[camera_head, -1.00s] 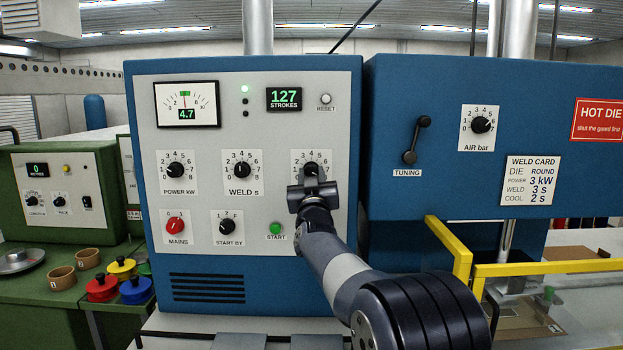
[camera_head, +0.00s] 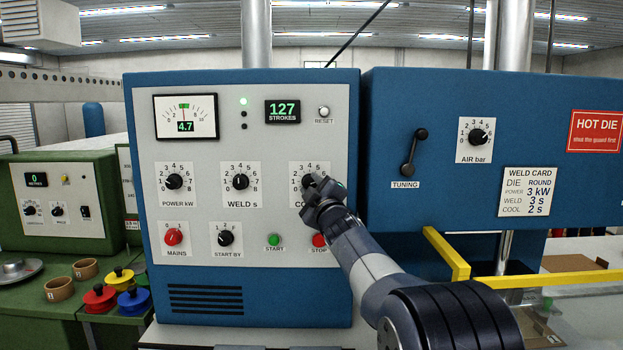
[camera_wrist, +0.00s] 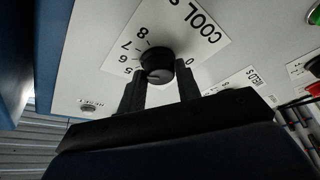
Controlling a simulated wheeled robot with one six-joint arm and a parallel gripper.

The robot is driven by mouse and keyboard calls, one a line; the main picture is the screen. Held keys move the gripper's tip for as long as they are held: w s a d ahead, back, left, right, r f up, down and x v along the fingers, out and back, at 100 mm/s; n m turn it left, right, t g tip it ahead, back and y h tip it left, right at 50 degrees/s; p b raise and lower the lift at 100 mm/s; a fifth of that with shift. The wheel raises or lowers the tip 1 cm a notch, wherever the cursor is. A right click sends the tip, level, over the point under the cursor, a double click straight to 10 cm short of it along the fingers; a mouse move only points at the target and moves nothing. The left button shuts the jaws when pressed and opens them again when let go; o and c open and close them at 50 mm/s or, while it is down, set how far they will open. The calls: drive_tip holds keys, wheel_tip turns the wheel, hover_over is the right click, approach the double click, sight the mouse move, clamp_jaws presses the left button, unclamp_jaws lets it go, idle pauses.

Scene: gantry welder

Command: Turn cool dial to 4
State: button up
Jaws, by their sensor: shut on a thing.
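The cool dial (camera_head: 308,181) is a black knob on a white scale plate, at the right of the row of three dials on the grey panel. My gripper (camera_head: 314,192) is at its lower right side and covers part of the plate. In the wrist view the cool dial (camera_wrist: 157,66) sits between the two dark fingers of my gripper (camera_wrist: 158,78), which is shut on it. The plate reads "COOL s" there, with 5 to 8 and 0 showing. The fingers hide the other numbers. I cannot tell which number the pointer is at.
The power dial (camera_head: 174,182) and weld dial (camera_head: 240,182) are to the left. The green start button (camera_head: 273,240) and red stop button (camera_head: 319,240) lie below, close to my arm. The tuning lever (camera_head: 410,160) and yellow guard rail (camera_head: 447,252) are to the right.

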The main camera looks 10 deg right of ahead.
drive_tip(key=n+p, duration=0.2)
drive_tip(key=r+n+g+p, duration=0.1)
drive_tip(key=n+p, duration=0.1)
drive_tip(key=shift+d+y+p, duration=0.1)
drive_tip(key=shift+y+p, duration=0.2)
drive_tip(key=shift+p, duration=0.05)
drive_tip(key=n+g+p, duration=0.2)
drive_tip(key=n+p, duration=0.1)
drive_tip(key=p, duration=0.1)
drive_tip(key=shift+n, duration=0.3)
drive_tip(key=n+p, duration=0.2)
drive_tip(key=shift+f+n+g, duration=0.15)
drive_tip(key=shift+n+g, duration=0.15)
drive_tip(key=shift+g, duration=0.1)
drive_tip(key=shift+n+g+h, duration=0.4)
drive_tip(key=shift+n, duration=0.5)
drive_tip(key=shift+n+g, duration=0.3)
drive_tip(key=shift+n, duration=0.2)
drive_tip(key=o, duration=1)
drive_tip(key=v, duration=1.1)
drive_tip(key=shift+a+b, duration=0.3)
drive_tip(key=shift+b, duration=0.1)
